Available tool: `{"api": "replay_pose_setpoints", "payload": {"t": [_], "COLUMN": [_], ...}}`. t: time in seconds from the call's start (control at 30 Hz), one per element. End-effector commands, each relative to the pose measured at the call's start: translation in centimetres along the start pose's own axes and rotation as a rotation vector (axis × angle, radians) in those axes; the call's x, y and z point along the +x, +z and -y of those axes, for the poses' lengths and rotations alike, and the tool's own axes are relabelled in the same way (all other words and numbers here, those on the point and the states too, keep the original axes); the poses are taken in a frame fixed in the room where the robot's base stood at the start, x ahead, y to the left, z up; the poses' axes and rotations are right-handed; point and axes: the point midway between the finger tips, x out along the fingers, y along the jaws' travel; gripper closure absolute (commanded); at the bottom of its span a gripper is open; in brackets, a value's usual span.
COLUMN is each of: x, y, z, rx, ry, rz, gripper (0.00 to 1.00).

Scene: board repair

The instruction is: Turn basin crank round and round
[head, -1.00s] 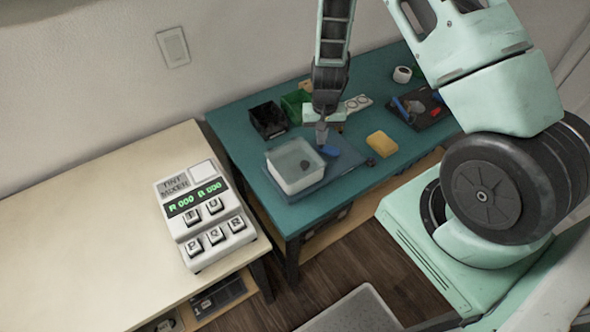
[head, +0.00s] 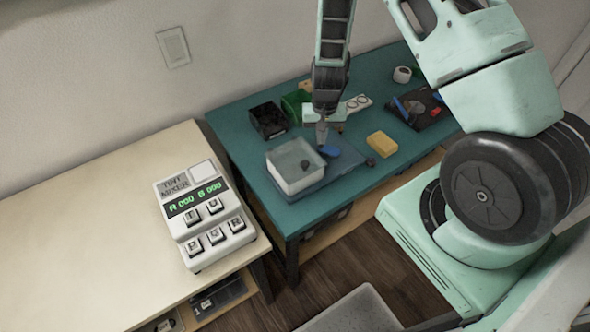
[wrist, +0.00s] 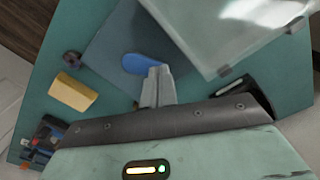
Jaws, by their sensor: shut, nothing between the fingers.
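The white basin (head: 292,180) stands on a blue-grey mat (head: 341,169) on the teal table. A dark round thing shows inside its right part. A blue rounded piece (head: 331,151), maybe the crank, sits right of the basin; it also shows in the wrist view as a blue oval (wrist: 143,64). My gripper (head: 321,138) points down at the basin's far right corner, close to the blue piece. In the wrist view its fingertips (wrist: 158,72) are together and empty, beside the blue oval. I cannot tell whether they touch it. The basin's clear wall (wrist: 205,50) is close beside the fingers.
A yellow block (head: 382,144) and a small dark knob (head: 371,162) lie right of the mat. Black (head: 268,120) and green (head: 294,104) bins stand behind the basin. A tint mixer (head: 204,212) stands on the cream table at left.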

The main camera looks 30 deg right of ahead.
Motion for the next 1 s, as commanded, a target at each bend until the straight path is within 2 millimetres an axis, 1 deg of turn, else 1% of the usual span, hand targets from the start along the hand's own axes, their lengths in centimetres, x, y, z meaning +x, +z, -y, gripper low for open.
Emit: {"api": "replay_pose_setpoints", "payload": {"t": [0.17, 1.0], "x": [0.5, 4.5], "y": [0.0, 0.0], "z": [0.0, 0.0], "rx": [0.0, 0.0], "ry": [0.0, 0.0], "rz": [0.0, 0.0], "gripper": [1.0, 1.0]}}
